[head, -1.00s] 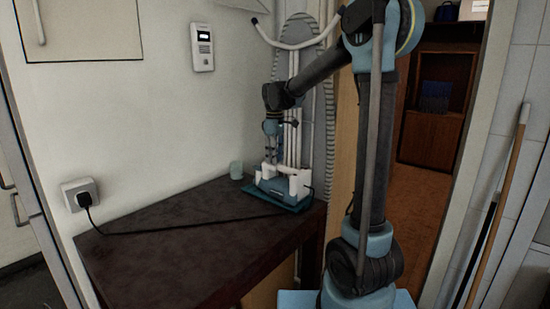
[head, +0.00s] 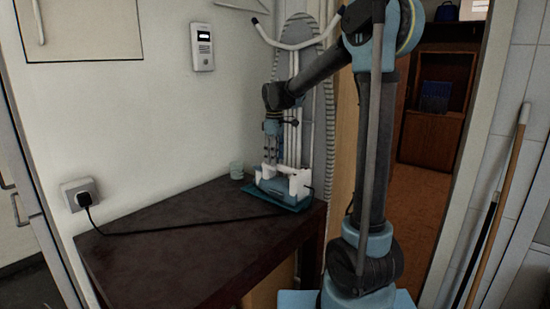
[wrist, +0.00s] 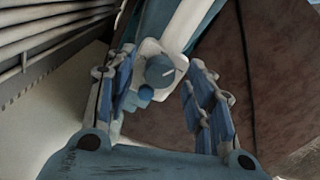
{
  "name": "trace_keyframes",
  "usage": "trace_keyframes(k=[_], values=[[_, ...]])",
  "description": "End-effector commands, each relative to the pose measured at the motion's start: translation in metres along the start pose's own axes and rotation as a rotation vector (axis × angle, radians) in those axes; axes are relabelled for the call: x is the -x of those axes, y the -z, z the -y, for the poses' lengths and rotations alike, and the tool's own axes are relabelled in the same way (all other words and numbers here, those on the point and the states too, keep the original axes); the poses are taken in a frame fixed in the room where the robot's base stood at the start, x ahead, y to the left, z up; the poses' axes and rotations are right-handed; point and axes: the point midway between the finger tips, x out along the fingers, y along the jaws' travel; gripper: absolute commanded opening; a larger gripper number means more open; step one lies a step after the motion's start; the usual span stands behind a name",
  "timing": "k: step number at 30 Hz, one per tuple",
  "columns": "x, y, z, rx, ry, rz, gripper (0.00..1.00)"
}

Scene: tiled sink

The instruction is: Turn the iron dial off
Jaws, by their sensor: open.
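The iron (head: 283,190) is teal and white and rests at the far right corner of the dark table. In the wrist view its white body (wrist: 188,25) carries a round blue-grey dial (wrist: 160,71) with a short white mark. A smaller blue knob sits just below the dial. My gripper (head: 270,158) is just above the iron in the head view. In the wrist view my gripper (wrist: 160,80) is open, with one blue-padded finger on each side of the dial. The right finger is apart from the dial. Contact at the left finger is unclear.
The dark table (head: 170,240) is mostly bare. A black cord runs across it to a wall socket (head: 80,194). A striped ironing board (head: 325,120) and white pipes stand close behind the iron.

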Motion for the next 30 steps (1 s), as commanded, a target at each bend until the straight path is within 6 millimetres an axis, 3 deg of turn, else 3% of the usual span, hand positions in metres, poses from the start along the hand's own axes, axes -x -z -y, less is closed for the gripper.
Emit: trace_keyframes(k=[8, 21, 30], values=[[0.015, 0.000, 0.000, 0.000, 0.000, 0.000, 0.48], [0.092, 0.000, 0.000, 0.000, 0.001, 0.000, 0.48], [0.117, 0.000, 0.000, 0.000, 0.001, 0.000, 0.48]])
